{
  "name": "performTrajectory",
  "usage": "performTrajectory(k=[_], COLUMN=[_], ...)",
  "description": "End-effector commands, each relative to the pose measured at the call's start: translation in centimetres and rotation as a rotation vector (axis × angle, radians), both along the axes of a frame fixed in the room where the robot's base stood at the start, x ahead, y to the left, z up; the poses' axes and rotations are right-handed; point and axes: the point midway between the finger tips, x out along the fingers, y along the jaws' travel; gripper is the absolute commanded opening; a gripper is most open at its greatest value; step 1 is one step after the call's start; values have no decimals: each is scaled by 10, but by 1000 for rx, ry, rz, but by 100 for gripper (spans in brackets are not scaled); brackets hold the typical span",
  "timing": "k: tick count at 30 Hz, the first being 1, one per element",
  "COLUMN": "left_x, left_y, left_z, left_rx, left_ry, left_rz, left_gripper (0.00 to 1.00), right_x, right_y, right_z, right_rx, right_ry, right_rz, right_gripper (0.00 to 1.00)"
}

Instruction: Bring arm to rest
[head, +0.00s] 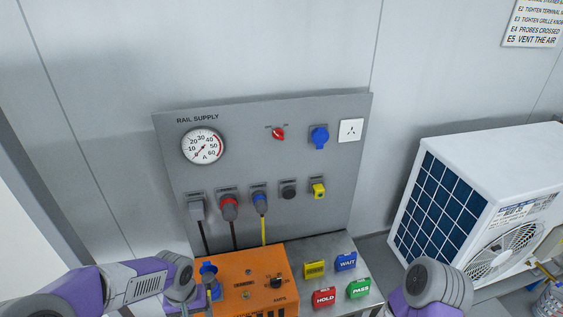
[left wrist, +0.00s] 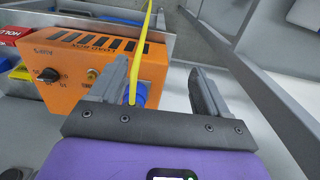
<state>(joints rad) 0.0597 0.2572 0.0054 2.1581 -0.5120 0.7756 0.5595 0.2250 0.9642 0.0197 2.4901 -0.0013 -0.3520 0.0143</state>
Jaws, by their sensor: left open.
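My left arm (head: 130,284) comes in from the left in the head view, its wrist at the left side of an orange box (head: 250,280). A blue plug (left wrist: 140,95) with a yellow cable (left wrist: 143,45) is at the orange box, just beside and partly behind the left finger in that view. I cannot tell whether they touch. My right arm (head: 430,285) shows at the lower right of the head view; its gripper is out of frame.
A grey rail supply panel (head: 235,150) with a gauge, a red switch and several plugged connectors stands behind the box. WAIT (head: 346,261), HOLD (head: 324,298), PASS (head: 359,288) and yellow (head: 314,269) blocks lie right of the box. A white outdoor unit (head: 490,160) stands at right.

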Motion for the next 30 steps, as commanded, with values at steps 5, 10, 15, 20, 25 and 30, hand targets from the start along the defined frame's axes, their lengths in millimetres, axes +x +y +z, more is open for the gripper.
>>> performTrajectory(k=[5, 10, 15, 20, 25, 30], left_x=[-5, -13, -32, -66, -97, -110], left_y=[-23, -50, -82, -113, -128, -130], left_z=[-49, -104, -172, -253, -307, -323], left_rx=[-80, -175, -280, -362, -372, -359], left_ry=[14, 17, 12, -1, -26, -40], left_rz=[-35, -62, -70, -44, -13, -1], left_gripper=[77, 77, 77, 77, 77, 77], right_x=[-1, 0, -1, -1, -1, -1], right_y=[0, 0, 0, 0, 0, 0], right_z=[-14, -29, -50, -76, -95, -99], right_rx=[0, 0, 0, 0, 0, 0], right_ry=[1, -1, 1, 1, 1, 1], right_rz=[0, 0, 0, 0, 0, 0], right_gripper=[100, 100, 100, 100, 100, 100])
